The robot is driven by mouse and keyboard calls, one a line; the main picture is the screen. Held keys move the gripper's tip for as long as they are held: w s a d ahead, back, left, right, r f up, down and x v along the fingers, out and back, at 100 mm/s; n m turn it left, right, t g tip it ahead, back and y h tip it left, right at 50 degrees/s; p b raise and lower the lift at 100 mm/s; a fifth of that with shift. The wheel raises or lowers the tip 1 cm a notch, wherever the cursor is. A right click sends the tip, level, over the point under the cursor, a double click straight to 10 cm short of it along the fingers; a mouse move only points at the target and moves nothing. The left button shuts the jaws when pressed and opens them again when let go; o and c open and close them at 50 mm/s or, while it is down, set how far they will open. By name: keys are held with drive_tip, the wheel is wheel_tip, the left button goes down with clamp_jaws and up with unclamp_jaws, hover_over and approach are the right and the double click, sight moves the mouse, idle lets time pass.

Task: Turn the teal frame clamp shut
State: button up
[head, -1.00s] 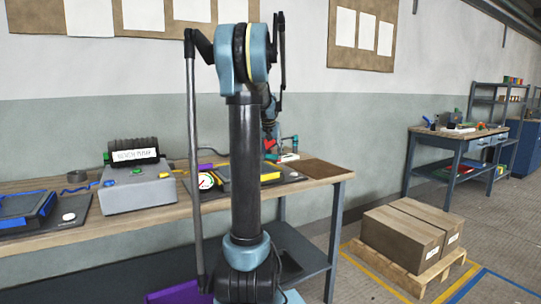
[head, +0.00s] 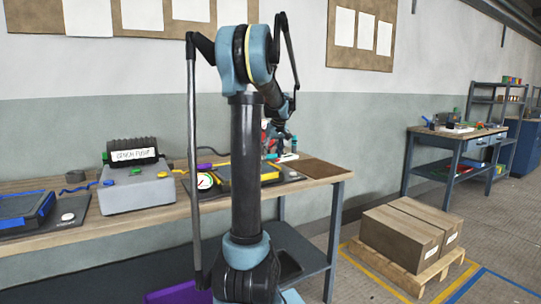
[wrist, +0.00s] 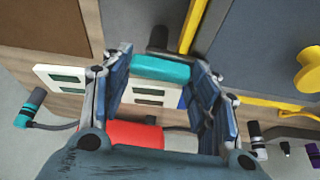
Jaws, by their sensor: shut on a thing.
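In the wrist view, the teal clamp handle (wrist: 162,68) lies crosswise between the far ends of my gripper's (wrist: 158,75) two fingers. My gripper is shut on it. The handle's dark end shows just beyond the fingers. In the head view my gripper (head: 277,138) is small and partly hidden behind my arm, low over the right end of the bench, by a flat mould with yellow edging (head: 268,174). The clamp's base is mostly hidden there, so I cannot tell how far it is turned.
A red cylinder (wrist: 133,134) lies below the fingers in the wrist view. A yellow knob (wrist: 308,72) is at right, and another teal-tipped lever (wrist: 24,115) is at left.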

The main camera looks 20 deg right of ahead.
idle(0.5)
drive_tip(key=o, duration=1.1)
drive_tip(key=shift+c, duration=0.2)
drive_tip(key=v, duration=1.1)
drive_tip(key=shift+r, duration=0.35)
drive_tip(key=shift+s, duration=0.15)
